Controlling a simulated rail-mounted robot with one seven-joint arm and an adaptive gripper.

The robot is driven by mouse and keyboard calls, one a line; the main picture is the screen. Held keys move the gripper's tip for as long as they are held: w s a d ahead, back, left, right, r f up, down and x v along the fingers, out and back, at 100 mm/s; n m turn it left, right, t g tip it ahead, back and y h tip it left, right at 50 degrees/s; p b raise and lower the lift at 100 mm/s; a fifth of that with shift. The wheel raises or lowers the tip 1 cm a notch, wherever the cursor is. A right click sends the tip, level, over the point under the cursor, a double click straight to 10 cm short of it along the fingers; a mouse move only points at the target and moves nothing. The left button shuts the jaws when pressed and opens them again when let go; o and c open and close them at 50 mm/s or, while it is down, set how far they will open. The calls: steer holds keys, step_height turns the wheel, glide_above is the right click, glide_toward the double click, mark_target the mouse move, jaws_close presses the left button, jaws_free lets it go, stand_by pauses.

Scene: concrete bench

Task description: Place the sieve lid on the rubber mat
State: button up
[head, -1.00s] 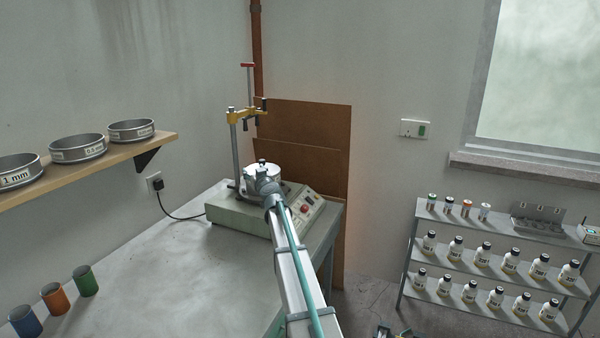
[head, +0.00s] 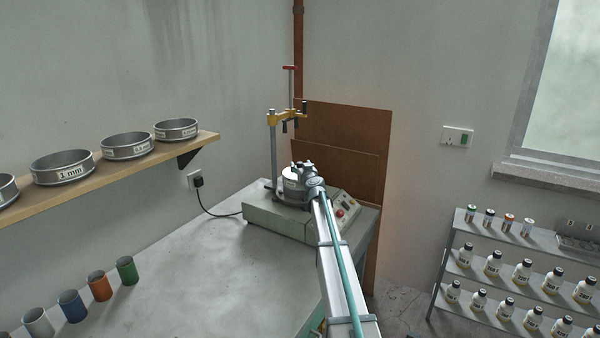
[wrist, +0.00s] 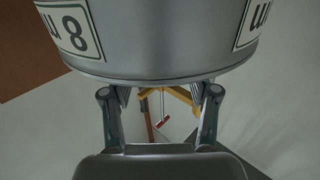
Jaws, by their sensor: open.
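A grey metal sieve (head: 292,191) with a white label stands on the shaker (head: 285,222) at the far end of the bench. In the wrist view the labelled metal cylinder (wrist: 158,50) is large and close, its printing upside down. I cannot clearly tell the sieve lid apart from the top of this sieve. My gripper (head: 308,172) is at the upper right of the sieve and partly covers it. In the wrist view my gripper (wrist: 159,90) is open, its fingers apart at the cylinder's edge with nothing visible between them. No rubber mat can be made out.
The shaker's yellow clamp (head: 285,115) on its post rises behind the sieve. A shelf (head: 105,180) at left holds several sieves. Coloured cups (head: 100,287) line the bench's left edge. The bench (head: 215,280) middle is clear. A rack (head: 500,265) of bottles stands right.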

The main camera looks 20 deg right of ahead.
steer(key=shift+w+d, duration=0.2)
steer(key=shift+w, duration=1)
jaws_close()
steer(key=shift+r, duration=0.15)
